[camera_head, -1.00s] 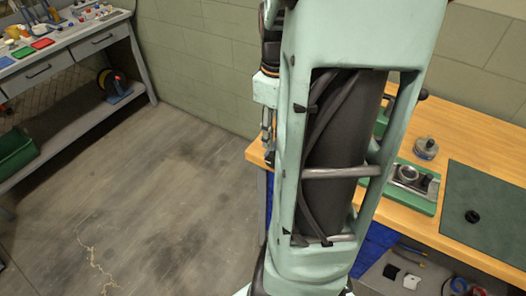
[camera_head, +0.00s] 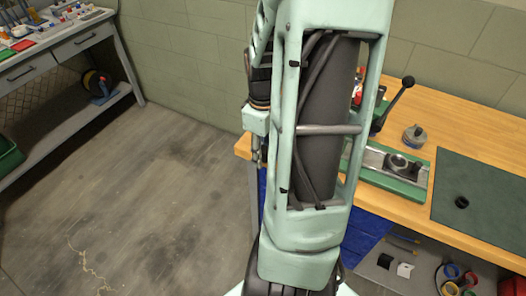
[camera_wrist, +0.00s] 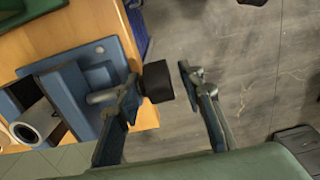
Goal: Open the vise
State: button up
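The vise (camera_wrist: 72,92) shows in the wrist view as a blue body at the edge of the wooden bench. A grey rod (camera_wrist: 100,97) runs from it toward a dark block (camera_wrist: 159,84), which looks like the end of its handle or screw. My gripper (camera_wrist: 158,76) is open at the bench edge, with one finger on each side of the dark block. The left finger overlaps the rod in the picture; I cannot tell whether it touches.
The bench (camera_head: 470,120) holds a green-based fixture (camera_head: 400,190), a black lever (camera_head: 398,100), a round metal part (camera_head: 414,136) and a dark green mat (camera_head: 485,192). Tape rolls (camera_head: 449,289) lie on a shelf below. The floor (camera_head: 150,190) at left is clear.

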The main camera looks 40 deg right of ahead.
grip_shut()
jog(key=shift+a+f+g, duration=0.1)
jog(key=shift+g, duration=0.2)
